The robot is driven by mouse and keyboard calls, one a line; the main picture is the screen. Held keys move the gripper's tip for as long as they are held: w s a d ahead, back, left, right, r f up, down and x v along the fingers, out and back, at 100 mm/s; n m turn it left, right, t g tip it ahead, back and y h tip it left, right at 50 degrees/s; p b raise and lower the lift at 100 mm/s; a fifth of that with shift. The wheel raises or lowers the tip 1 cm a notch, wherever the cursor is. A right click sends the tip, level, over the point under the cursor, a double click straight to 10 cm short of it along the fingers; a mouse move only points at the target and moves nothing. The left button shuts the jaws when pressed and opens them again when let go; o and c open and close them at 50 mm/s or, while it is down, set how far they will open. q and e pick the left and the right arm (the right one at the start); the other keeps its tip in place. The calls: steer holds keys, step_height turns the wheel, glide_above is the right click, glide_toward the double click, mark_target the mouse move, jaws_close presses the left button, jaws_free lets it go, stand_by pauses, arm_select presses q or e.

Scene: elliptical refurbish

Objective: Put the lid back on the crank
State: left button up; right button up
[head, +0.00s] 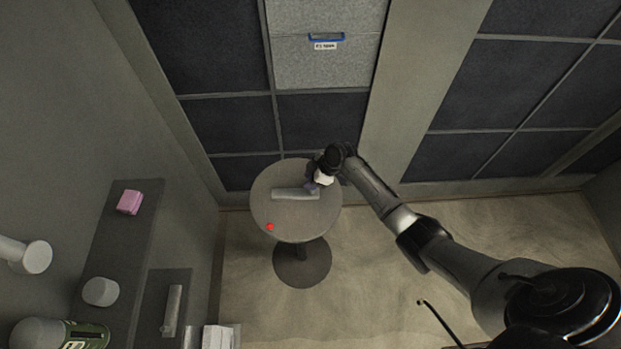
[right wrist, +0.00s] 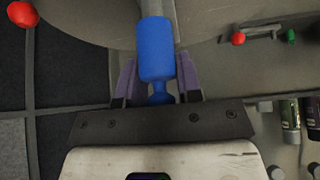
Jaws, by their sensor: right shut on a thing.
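A grey bar-like thing (head: 296,194) lies on the round table (head: 270,212) in the head view; I cannot tell whether it is the crank. My right gripper (head: 313,183), with purple fingers, is at the bar's right end, over the table's far right part. In the right wrist view, my right gripper (right wrist: 157,82) is shut on a blue cylinder (right wrist: 157,48) with a narrower neck. A grey shaft (right wrist: 155,8) runs on from the cylinder's far end. I cannot make out a separate lid. My left gripper is not in view.
A small red thing (head: 270,227) is at the table's front left. A shelf (head: 125,240) at the left holds a pink block (head: 129,202) and a white round thing (head: 100,291). The table's front is mostly clear. Panelled walls stand behind the table.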

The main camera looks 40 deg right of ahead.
steer(key=o, duration=1)
steer(key=shift+c, duration=0.2)
steer(key=shift+o, duration=0.4)
steer(key=o, duration=0.4)
steer(key=shift+r, duration=0.1)
